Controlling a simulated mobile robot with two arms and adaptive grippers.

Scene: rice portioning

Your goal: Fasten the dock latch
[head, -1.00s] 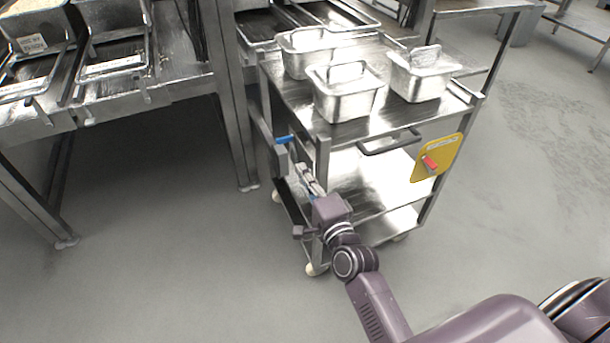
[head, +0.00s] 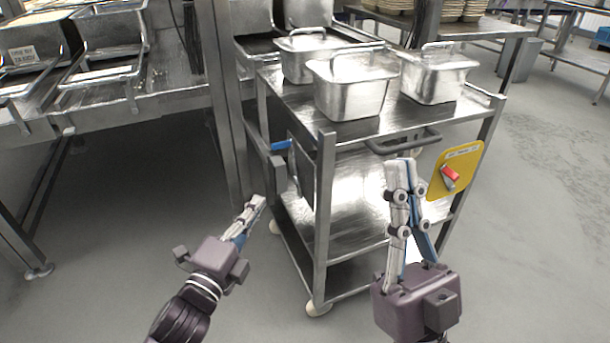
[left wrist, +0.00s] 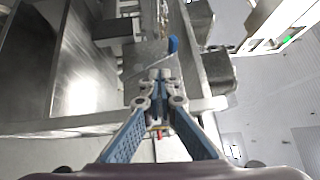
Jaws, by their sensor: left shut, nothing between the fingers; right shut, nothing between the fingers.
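The dock latch shows as a blue-tipped handle (head: 282,145) above a grey block, at the left side of the steel cart (head: 325,220) beside the table frame. The handle lies roughly level. The blue tip also shows in the left wrist view (left wrist: 173,45), beyond the fingertips. My left gripper (head: 258,201) is shut and empty, below and left of the handle and apart from it. In the left wrist view its fingertips (left wrist: 160,75) are together. My right gripper (head: 402,165) is shut and empty, in front of the cart's push handle (head: 403,142).
Several lidded steel pans (head: 352,88) stand on the cart's top. A yellow plate (head: 456,171) with a red lever is on the cart's right front. A steel table (head: 110,110) with trays stands to the left. The floor (head: 110,240) in front is open.

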